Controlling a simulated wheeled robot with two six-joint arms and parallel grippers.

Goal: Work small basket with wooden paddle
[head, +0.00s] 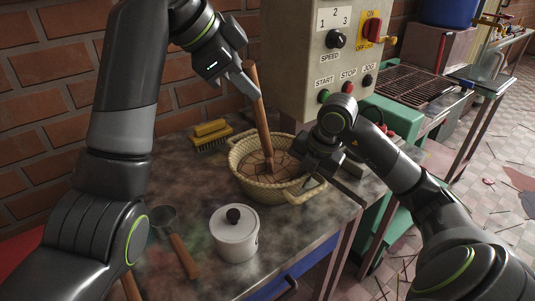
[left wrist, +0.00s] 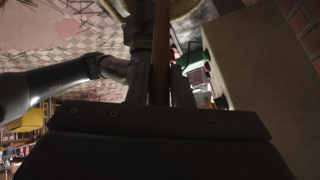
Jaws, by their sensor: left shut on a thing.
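The small woven basket (head: 262,193) stands on the worktable with a brown, cracked-looking mass (head: 254,162) inside. The wooden paddle (head: 261,118) stands nearly upright, its lower end in the basket and its top leaning slightly left. My left gripper (head: 248,84) is shut on the paddle's upper handle, above the basket. In the left wrist view the paddle (left wrist: 161,55) runs between the fingers. My right gripper (head: 312,180) is at the basket's right side, by its rim and handle loop. Its fingers are partly hidden, and I cannot tell whether they grip the basket.
A white lidded pot (head: 234,238) and a dark scoop with a wooden handle (head: 182,255) are in front of the basket. A yellow brush (head: 211,133) lies behind it to the left. A control box (head: 321,60) rises close behind on the right.

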